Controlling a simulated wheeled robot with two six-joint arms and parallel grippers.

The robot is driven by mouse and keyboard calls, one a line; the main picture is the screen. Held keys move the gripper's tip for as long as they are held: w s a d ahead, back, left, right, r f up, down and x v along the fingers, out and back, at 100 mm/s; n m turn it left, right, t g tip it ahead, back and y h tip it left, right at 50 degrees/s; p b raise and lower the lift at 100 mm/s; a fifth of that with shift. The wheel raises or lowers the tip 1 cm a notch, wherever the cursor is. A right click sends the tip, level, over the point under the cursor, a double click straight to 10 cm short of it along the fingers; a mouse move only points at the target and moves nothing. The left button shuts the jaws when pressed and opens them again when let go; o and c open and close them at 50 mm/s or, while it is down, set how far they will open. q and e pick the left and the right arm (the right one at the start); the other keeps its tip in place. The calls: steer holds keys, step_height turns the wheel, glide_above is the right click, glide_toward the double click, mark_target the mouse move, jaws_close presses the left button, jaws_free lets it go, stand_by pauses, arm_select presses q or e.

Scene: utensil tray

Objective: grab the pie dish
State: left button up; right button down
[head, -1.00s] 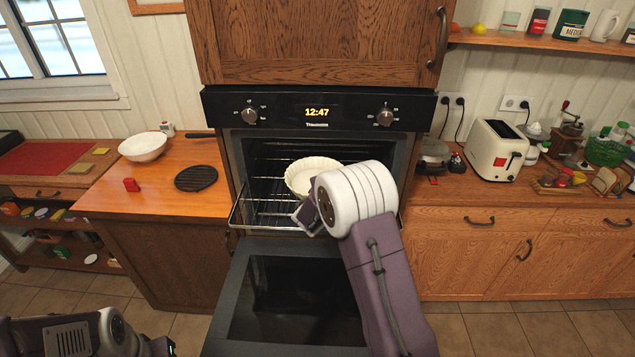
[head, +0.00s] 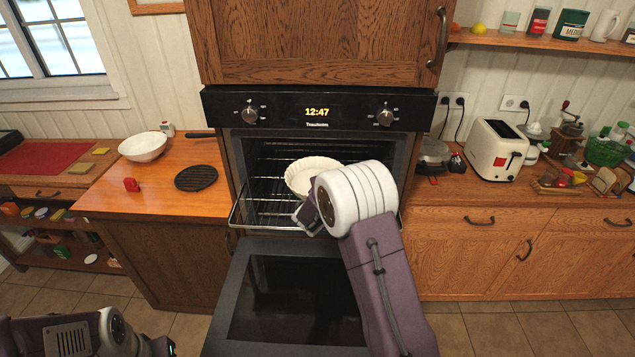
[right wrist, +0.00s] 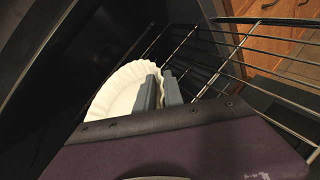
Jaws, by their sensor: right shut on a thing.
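The white fluted pie dish (head: 304,173) sits on the pulled-out wire rack (head: 262,196) of the open oven. My right arm reaches over the lowered oven door and covers the dish's right front side in the head view. In the right wrist view, my right gripper (right wrist: 160,92) is shut on the rim of the pie dish (right wrist: 119,88), one finger inside the dish and one outside. My left arm shows at the lower left of the head view, but its gripper fingers are not in view.
The oven door (head: 293,300) hangs open below the rack. A toaster (head: 496,150) stands on the right counter. Floor is free at front right.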

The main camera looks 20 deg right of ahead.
steer(key=shift+r, duration=0.1)
stand_by(0.5)
steer(key=shift+r, duration=0.2)
step_height(320, 180, up, 3)
steer(key=shift+w, duration=0.1)
steer(key=s+a+b, duration=0.4)
steer(key=s+a, duration=0.8)
steer(key=a, duration=0.1)
steer(key=shift+s, duration=0.35)
